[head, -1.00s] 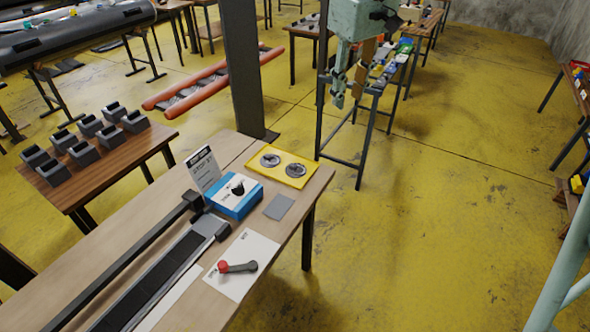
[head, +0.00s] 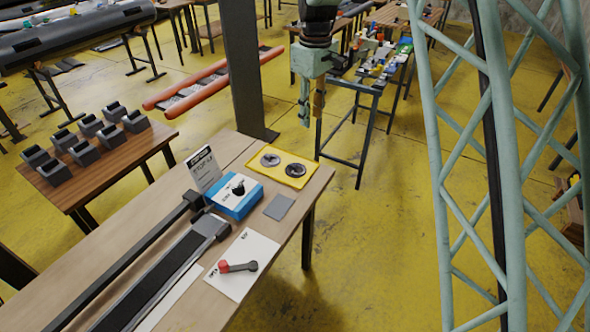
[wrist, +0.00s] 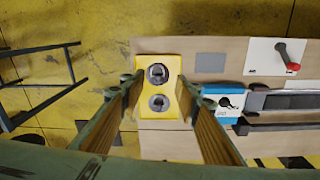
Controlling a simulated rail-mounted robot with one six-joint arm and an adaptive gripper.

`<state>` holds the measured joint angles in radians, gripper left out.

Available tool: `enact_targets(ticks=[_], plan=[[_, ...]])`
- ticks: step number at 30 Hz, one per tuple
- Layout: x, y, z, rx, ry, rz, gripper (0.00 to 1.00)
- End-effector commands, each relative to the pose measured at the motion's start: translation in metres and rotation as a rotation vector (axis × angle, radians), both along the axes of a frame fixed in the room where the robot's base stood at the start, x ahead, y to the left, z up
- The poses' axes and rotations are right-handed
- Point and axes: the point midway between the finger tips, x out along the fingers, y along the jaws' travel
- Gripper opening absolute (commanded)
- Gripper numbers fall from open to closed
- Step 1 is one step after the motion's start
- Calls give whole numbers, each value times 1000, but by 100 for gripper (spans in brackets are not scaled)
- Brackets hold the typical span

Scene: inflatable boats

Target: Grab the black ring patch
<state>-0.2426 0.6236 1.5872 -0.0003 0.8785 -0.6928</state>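Two round ring-shaped patches lie on a yellow tray (head: 283,178) on the wooden table. In the head view the right ring (head: 296,170) looks darker, nearly black, and the left one (head: 271,159) greyer. In the wrist view the darker one seems to be the upper ring (wrist: 157,74), with the other ring (wrist: 158,103) below it. My gripper (head: 311,112) hangs in the air beyond the table's far right corner in the head view. It is open and empty; in the wrist view its two fingers (wrist: 159,86) stand apart, with the tray showing between them.
A blue-and-white box (head: 238,196), a sign card (head: 203,168), a grey square patch (head: 279,207) and paper with a red-ended lever (head: 238,266) share the table. A dark post (head: 243,75) rises behind it. Cluttered tables stand farther back.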

Motion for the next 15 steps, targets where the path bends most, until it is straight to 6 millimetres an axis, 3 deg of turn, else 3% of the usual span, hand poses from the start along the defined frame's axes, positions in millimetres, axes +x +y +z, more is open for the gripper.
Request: enact_targets(ticks=[15], plan=[[47,45,-99,-14,41,138,30]])
